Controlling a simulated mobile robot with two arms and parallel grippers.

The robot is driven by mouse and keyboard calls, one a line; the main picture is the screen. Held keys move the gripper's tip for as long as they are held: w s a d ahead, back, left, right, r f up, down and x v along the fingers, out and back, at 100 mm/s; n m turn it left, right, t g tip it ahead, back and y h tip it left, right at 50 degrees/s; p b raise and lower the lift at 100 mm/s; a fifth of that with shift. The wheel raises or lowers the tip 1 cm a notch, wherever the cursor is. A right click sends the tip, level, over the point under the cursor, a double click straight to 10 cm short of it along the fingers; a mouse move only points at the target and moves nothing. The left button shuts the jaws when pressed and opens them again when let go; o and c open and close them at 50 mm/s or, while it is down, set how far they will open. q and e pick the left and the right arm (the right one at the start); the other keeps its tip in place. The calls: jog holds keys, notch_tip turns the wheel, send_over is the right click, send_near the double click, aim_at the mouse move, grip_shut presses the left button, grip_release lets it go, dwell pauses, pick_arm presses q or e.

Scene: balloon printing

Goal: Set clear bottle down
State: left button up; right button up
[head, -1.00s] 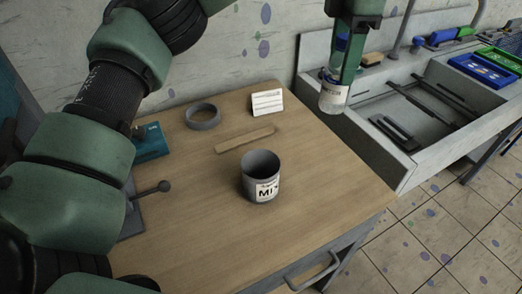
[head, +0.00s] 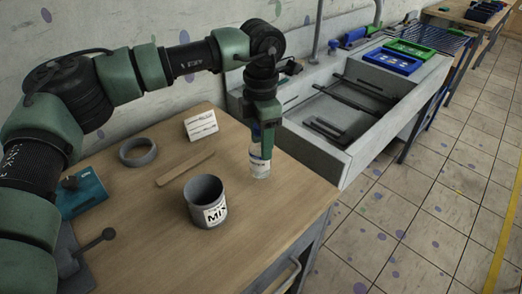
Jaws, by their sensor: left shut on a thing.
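A clear bottle (head: 260,166) with a white label is upright near the right edge of the wooden table (head: 150,235). My left gripper (head: 263,132) reaches down from above and is shut on the upper part of the bottle, which its fingers partly hide. The bottle's base is at or just above the tabletop; I cannot tell if it touches. My right gripper is not in view.
A grey cup marked "MIX" (head: 206,203) stands left of the bottle. A wooden stick (head: 186,169), a grey ring (head: 138,152), a white card (head: 200,125) and a teal box (head: 82,192) are also on the table. A grey sink (head: 335,160) adjoins at right.

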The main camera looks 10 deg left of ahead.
pick_arm(q)
notch_tip(320, 180, down, 4)
jog(key=shift+r, duration=0.2)
jog(key=shift+f, duration=0.2)
jog(key=o, duration=1.5)
jog(key=shift+r, duration=0.2)
notch_tip(320, 180, up, 11)
jog(key=shift+f+b, duration=0.1)
jog(key=shift+b, duration=0.55)
jog(key=shift+r, duration=0.6)
